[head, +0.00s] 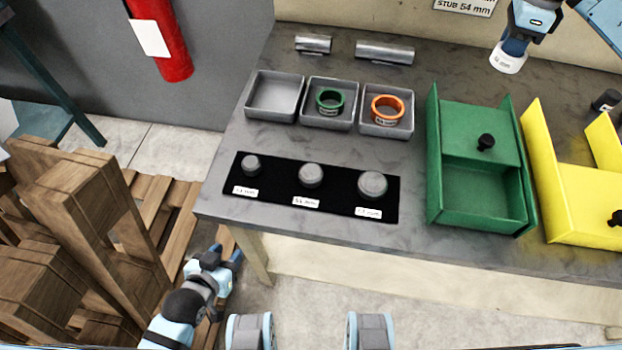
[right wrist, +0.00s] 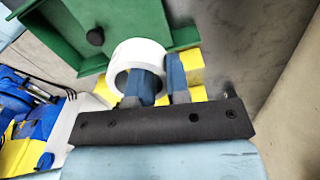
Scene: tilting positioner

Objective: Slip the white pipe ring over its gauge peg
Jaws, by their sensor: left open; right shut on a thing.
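The white pipe ring (head: 507,62) is held in my right gripper (head: 514,47) above the back right of the table. In the right wrist view, the ring (right wrist: 122,55) sits at the fingers (right wrist: 165,80), one finger inside its bore and the other outside, pinching its wall. Three grey gauge pegs stand on a black mat (head: 275,197): a small one (head: 251,163), a middle one (head: 311,174) and a large one (head: 372,184). Each has a white label in front, hard to read. My left gripper (head: 227,253) is open and empty, low beside the table's front left corner.
Grey trays hold a green ring (head: 330,99) and an orange ring (head: 387,107); the left tray (head: 273,96) is empty. A green fixture (head: 483,190) and a yellow one (head: 585,200) stand to the right. Two metal pipe pieces lie behind. Wooden crates (head: 90,200) stand left.

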